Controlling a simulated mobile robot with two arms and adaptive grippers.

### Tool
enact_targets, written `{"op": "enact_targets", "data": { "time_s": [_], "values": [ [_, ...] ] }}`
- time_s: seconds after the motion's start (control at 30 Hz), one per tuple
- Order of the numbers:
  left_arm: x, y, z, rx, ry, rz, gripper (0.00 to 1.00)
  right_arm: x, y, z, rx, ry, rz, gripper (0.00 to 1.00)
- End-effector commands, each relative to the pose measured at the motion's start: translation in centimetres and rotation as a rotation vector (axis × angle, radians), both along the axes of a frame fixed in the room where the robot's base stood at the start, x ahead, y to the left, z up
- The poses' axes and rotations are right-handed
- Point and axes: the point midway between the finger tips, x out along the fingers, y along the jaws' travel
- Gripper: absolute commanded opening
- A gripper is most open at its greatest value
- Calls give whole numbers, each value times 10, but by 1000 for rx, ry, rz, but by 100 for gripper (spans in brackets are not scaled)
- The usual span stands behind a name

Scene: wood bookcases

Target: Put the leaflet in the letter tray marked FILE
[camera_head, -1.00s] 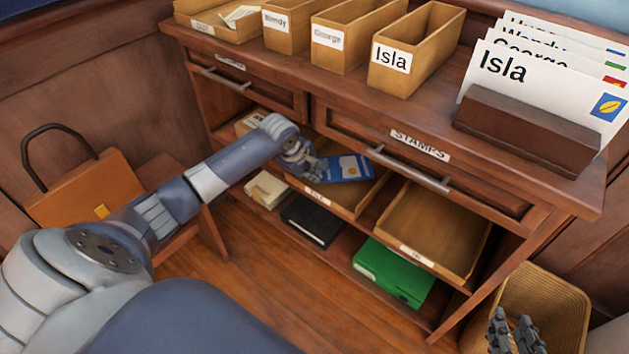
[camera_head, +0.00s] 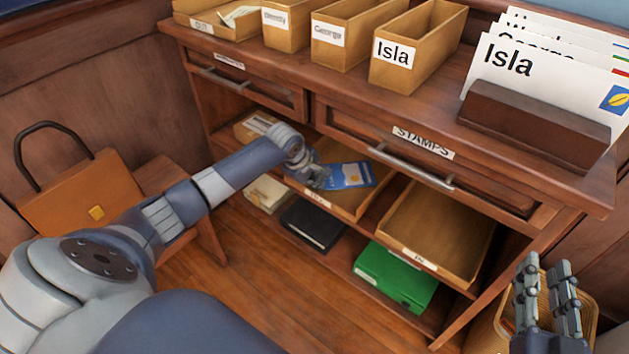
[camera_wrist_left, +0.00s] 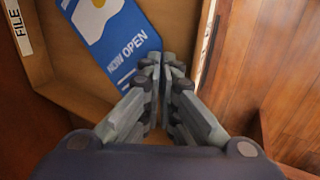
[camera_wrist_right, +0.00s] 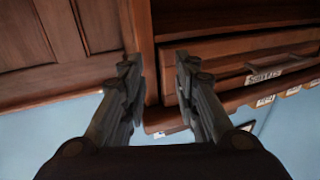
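The leaflet (camera_head: 350,175) is blue with a white and yellow picture; it reads NOW OPEN in the left wrist view (camera_wrist_left: 118,35). My left gripper (camera_head: 320,176) is shut on its near end, and its fingertips nearly meet in the left wrist view (camera_wrist_left: 167,62). The leaflet lies over the floor of the wooden letter tray (camera_head: 348,208); I cannot tell whether it touches it. That tray's label reads FILE in the left wrist view (camera_wrist_left: 18,27). My right gripper (camera_head: 545,265) is open and empty, low at the right.
An empty second letter tray (camera_head: 455,225) stands to the right, under the STAMPS drawer (camera_head: 425,165). A wicker basket (camera_head: 490,325) is by my right gripper. An orange bag (camera_head: 85,195) stands left.

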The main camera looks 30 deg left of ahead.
Motion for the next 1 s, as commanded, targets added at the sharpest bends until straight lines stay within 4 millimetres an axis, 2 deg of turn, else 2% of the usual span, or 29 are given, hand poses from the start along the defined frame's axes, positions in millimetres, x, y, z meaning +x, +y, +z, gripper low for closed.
{"op": "enact_targets", "data": {
  "time_s": [0.3,0.37,0.4,0.77,0.83,1.0],
  "values": [
    [0,0,-2,0,0,0,0,0,-1,-5,-7,28,-2,28],
    [0,0,-2,1,0,0,12,0,-1,-6,-8,32,-2,28],
    [0,0,-2,1,0,0,13,0,-1,-6,-8,32,-2,28],
    [0,0,-1,1,1,-1,13,0,-1,-6,-6,24,-2,28],
    [-1,0,1,1,1,-1,13,0,-1,0,0,2,-1,28],
    [-6,0,14,1,1,-1,13,-3,-5,-26,-35,135,-10,28]
  ]
}}
